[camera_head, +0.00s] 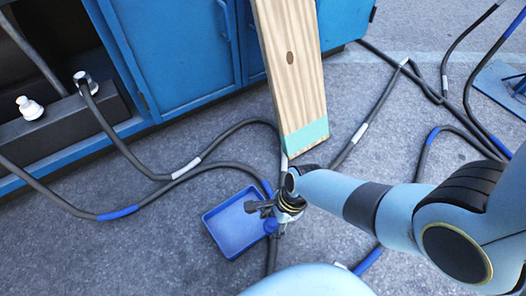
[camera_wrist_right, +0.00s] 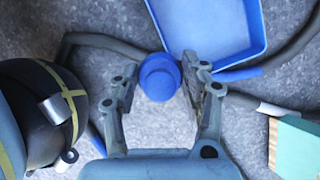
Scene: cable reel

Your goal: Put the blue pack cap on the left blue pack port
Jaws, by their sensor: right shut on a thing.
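My right gripper (camera_head: 276,210) is above the floor by the blue tray. It is shut on the blue cap (camera_wrist_right: 159,77), whose round blue end shows between the two fingers in the right wrist view. In the head view the cap (camera_head: 271,226) shows small and blue just below the fingers. The dark box at the blue cabinet's foot carries a white knobbed fitting (camera_head: 30,108) on the left and a plugged cable connector (camera_head: 86,84) on the right. I cannot tell which is the left blue pack port. My left gripper is not in view.
The blue tray (camera_head: 222,240) lies on the floor beside my right gripper. A wooden plank (camera_head: 290,70) with a turquoise end stands between it and the blue cabinet (camera_head: 175,50). Dark cables (camera_head: 240,165) run across the floor toward the dark box.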

